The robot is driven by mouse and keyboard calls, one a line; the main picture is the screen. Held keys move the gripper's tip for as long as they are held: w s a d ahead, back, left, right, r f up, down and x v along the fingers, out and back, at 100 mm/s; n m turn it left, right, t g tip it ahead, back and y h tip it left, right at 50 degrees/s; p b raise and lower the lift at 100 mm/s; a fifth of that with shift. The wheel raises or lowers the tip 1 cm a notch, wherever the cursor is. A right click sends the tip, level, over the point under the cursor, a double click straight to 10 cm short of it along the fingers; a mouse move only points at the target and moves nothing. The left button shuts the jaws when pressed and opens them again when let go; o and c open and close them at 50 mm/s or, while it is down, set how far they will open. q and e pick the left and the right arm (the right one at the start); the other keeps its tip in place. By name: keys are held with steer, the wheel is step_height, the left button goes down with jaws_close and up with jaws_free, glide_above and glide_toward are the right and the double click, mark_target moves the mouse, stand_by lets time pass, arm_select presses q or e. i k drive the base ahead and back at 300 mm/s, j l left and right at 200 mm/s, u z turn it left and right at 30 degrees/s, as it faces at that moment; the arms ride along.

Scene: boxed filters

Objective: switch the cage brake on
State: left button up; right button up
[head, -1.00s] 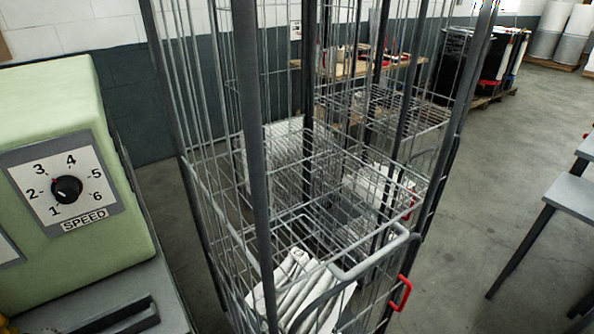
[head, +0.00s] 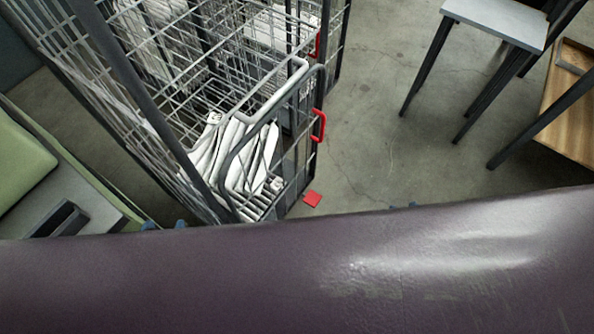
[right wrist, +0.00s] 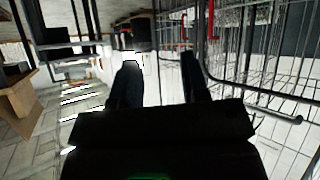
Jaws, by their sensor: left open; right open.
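The wire cage (head: 268,108) stands left of centre in the head view, with white folded filters (head: 232,152) inside. A red flat pedal (head: 312,199), which looks like the brake, sticks out low at its near right corner. A red handle (head: 319,126) is higher on the same side. My left gripper (head: 165,224) shows only as small blue tips at the lower left, apart from the pedal. My right gripper (right wrist: 160,78) is open and empty in the right wrist view, with cage bars (right wrist: 250,95) to its right and red parts (right wrist: 184,27) beyond.
A green machine (head: 22,162) stands at the left. A grey-topped table (head: 497,20) and a wooden-topped piece (head: 570,105) stand at the right. The concrete floor (head: 375,130) between cage and table is clear. The lower head view is blocked.

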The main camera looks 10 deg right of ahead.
mark_target(312, 199)
steer(key=k+z, duration=0.35)
steer(key=k, duration=0.15)
steer(key=i+l+z, duration=0.1)
steer(key=i+l, duration=0.3)
steer(key=l, duration=0.2)
steer(key=i+l+z, duration=0.15)
steer(key=i+l, duration=0.25)
steer(key=l, duration=0.2)
